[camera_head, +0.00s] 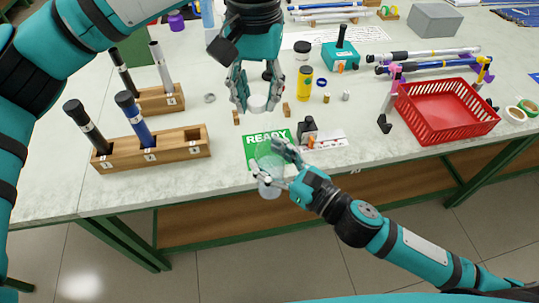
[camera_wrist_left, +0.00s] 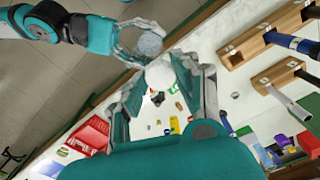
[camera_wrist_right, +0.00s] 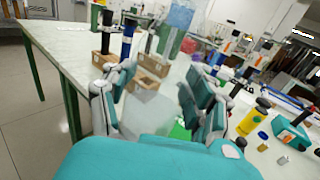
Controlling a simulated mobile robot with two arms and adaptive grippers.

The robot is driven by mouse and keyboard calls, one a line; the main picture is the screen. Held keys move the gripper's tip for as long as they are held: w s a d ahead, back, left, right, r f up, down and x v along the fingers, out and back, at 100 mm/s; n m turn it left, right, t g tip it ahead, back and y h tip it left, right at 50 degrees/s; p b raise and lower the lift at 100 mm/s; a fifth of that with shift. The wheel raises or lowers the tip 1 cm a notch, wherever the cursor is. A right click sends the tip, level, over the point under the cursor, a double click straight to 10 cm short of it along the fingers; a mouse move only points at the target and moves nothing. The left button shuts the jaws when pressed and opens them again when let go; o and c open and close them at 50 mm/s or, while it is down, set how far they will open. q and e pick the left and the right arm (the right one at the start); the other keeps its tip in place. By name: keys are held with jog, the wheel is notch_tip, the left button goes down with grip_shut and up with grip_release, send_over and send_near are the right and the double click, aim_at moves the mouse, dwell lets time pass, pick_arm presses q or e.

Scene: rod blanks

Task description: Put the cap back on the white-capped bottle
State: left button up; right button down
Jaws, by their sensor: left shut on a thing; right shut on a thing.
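The white cap (camera_head: 259,103) is between the fingertips of my left gripper (camera_head: 256,98), which is shut on it above the table. The cap also shows as a pale round thing in the left wrist view (camera_wrist_left: 160,75). The clear, uncapped bottle (camera_head: 270,176) is in my right gripper (camera_head: 276,168), which is shut around it near the table's front edge. Its round top shows in the left wrist view (camera_wrist_left: 150,43). In the right wrist view the see-through bottle (camera_wrist_right: 150,110) is faint between the fingers. Cap and bottle are apart.
A green READY card (camera_head: 262,143) lies by the front edge. A wooden rack (camera_head: 180,148) with rods stands left, another (camera_head: 160,100) behind it. A yellow bottle (camera_head: 304,85) and a black-lidded jar (camera_head: 302,50) stand behind. A red basket (camera_head: 447,112) is at right.

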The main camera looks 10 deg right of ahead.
aim_at(271, 126)
pick_arm(q)
jog(key=shift+s+d+r, duration=0.15)
jog(key=shift+d+r, duration=0.35)
jog(key=shift+d, duration=0.05)
jog(key=shift+s+d+r, duration=0.15)
jog(key=shift+d+r, duration=0.3)
jog(key=shift+d, duration=0.1)
jog(key=shift+f, duration=0.15)
jog(key=shift+f, duration=1.9)
jog(key=shift+a+f, duration=0.1)
jog(key=shift+f, duration=0.75)
jog(key=shift+f, duration=0.55)
